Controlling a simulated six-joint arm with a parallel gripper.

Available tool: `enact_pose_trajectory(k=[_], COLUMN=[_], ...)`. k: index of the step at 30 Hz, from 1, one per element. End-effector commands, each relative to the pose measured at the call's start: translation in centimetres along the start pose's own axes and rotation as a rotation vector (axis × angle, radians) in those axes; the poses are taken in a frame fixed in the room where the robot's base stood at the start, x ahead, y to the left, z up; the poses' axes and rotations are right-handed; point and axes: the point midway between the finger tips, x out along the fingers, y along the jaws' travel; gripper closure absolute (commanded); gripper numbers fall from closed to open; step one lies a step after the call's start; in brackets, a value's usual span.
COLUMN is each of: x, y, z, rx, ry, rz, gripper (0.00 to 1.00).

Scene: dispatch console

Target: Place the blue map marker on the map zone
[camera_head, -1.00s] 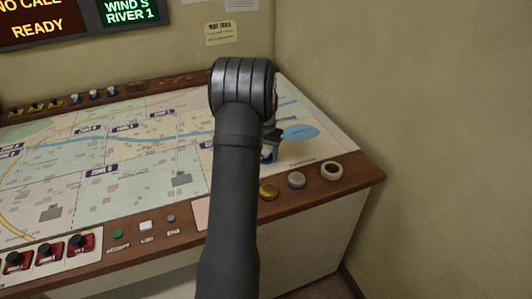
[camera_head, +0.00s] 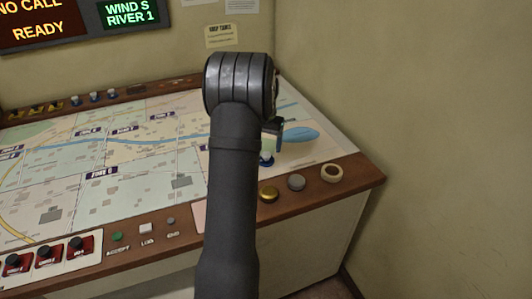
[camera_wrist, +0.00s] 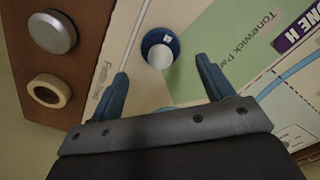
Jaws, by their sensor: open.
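The blue map marker (camera_wrist: 160,48) with a white top stands on the map, at the edge of a green park patch, in the wrist view. In the head view the marker (camera_head: 267,160) shows just right of my arm, partly hidden by it. My gripper (camera_wrist: 163,66) is open, its two blue fingers spread apart with the marker just beyond and between their tips. A gap shows around the marker. The map (camera_head: 318,152) has several labelled zones; a purple zone label (camera_wrist: 297,30) lies at the upper right in the wrist view. My arm hides part of the map.
On the wooden front rim are a gold knob (camera_head: 268,194), a silver knob (camera_head: 296,182) and a cream ring (camera_head: 332,173). Several red switches (camera_head: 48,253) and small buttons sit further left. A wall rises behind the console.

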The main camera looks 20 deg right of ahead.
Motion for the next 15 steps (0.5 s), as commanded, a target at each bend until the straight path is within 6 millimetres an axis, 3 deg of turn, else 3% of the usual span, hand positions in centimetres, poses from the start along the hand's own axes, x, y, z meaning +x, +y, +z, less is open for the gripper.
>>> enact_pose_trajectory(k=[6, 15], x=[-4.3, -6.4], y=[0.0, 0.0], z=[0.0, 0.0], rx=[0.0, 0.0], ry=[0.001, 0.0], rz=[0.0, 0.0], gripper=[0.26, 0.26])
